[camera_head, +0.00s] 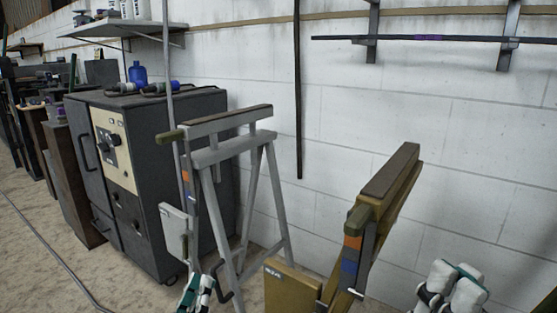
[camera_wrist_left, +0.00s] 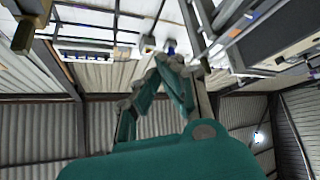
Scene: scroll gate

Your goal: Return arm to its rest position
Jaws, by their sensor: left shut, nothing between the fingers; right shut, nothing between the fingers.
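My left gripper (camera_head: 197,291) is low in the head view, in front of the foot of the grey trestle stand (camera_head: 270,185). Its teal and grey fingers also show in the left wrist view (camera_wrist_left: 160,65). It is shut with nothing held. My right gripper (camera_head: 450,287), white and teal, is at the lower right of the head view, to the right of the yellow-brown stand (camera_head: 392,195). It is shut and empty. Both grippers are partly cut off by the bottom of the head view.
A dark cabinet (camera_head: 160,135) with a beige control panel stands behind and left of the grey stand. A blue bottle (camera_head: 138,74) is on top of it. A white block wall (camera_head: 430,115) closes the back.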

